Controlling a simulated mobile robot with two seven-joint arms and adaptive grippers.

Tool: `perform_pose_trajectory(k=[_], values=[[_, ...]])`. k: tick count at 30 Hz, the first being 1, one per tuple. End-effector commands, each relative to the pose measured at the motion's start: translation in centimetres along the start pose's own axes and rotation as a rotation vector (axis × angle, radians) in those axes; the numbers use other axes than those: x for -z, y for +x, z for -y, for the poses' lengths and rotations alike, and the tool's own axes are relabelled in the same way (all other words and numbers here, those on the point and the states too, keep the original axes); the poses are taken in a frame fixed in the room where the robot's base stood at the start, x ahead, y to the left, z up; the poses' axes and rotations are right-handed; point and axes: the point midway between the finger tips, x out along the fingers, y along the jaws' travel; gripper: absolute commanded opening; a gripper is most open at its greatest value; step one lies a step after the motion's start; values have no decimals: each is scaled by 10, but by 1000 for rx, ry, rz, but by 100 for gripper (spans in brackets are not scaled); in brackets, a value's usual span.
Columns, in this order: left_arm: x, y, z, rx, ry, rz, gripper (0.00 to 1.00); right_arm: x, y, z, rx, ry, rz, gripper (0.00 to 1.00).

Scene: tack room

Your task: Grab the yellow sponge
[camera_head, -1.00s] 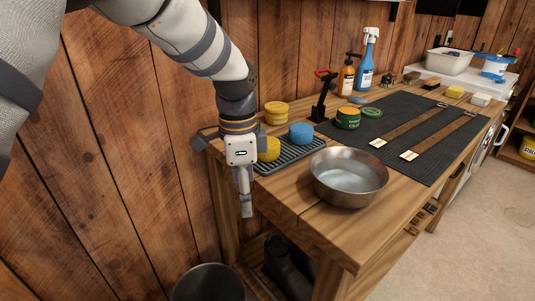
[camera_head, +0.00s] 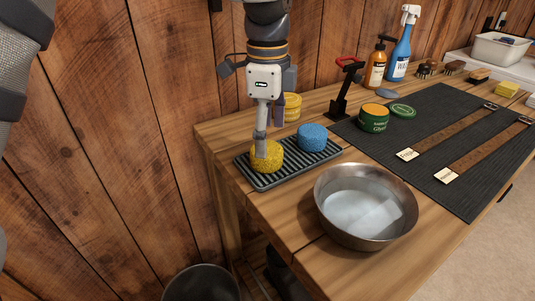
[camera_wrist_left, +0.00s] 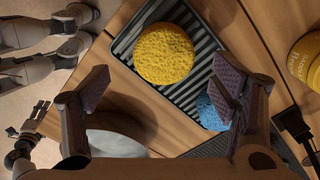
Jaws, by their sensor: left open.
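The yellow sponge (camera_head: 267,157) is round and lies at the left end of a dark ribbed tray (camera_head: 265,183). My left gripper (camera_head: 268,138) points down at it, with one finger in front of the sponge in the head view. In the left wrist view the sponge (camera_wrist_left: 163,53) is whole and lies ahead of the open fingers (camera_wrist_left: 163,85), roughly midway between them across the picture. Nothing is held. I cannot tell whether a finger touches the sponge.
A blue sponge (camera_head: 312,137) lies on the same tray, to the right. A yellow tin (camera_head: 291,107) stands behind the tray. A metal bowl (camera_head: 365,205) stands in front and to the right. A dark mat (camera_head: 420,125) with straps lies farther right.

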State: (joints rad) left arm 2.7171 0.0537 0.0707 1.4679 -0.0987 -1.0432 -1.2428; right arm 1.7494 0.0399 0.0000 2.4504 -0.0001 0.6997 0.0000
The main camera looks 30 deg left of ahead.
Motion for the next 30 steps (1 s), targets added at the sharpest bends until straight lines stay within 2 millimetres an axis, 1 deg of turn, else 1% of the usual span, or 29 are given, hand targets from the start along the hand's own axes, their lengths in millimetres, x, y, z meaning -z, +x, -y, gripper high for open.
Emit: perform_pose_trajectory(k=[1, 3, 6, 9, 14, 15, 17, 18, 20, 23, 24, 30], values=[[-1, 10, 0, -5, 0, 3, 79, 0, 1, 0, 0, 0, 1, 40], [-3, 25, 2, -5, 0, 3, 79, 0, 1, 0, 0, 0, 3, 40], [-3, 42, 3, -4, 0, 1, 79, -1, 2, 0, 0, 0, 4, 40], [-3, 48, 3, 0, -1, 0, 79, -1, 2, 0, 0, 0, 4, 40], [-3, 48, 3, 1, -1, 0, 79, 0, 1, 0, 0, 0, 3, 40], [-3, 48, 3, 1, -1, 0, 75, 0, 1, 0, 0, 0, 3, 40], [-3, 48, 3, 1, -1, 0, 61, 0, 1, 0, 0, 0, 3, 40], [-3, 48, 3, 1, -1, 0, 52, 0, 1, 0, 0, 0, 3, 40], [-3, 48, 3, 1, -1, 0, 40, 0, 1, 0, 0, 0, 3, 40], [-3, 48, 3, 1, -1, 0, 40, 0, 1, 0, 0, 0, 3, 40], [-3, 48, 3, 1, -1, 0, 37, 0, 1, 0, 0, 0, 3, 40], [-3, 47, 3, 1, -1, 0, 37, 0, 1, 0, 0, 0, 3, 40]])
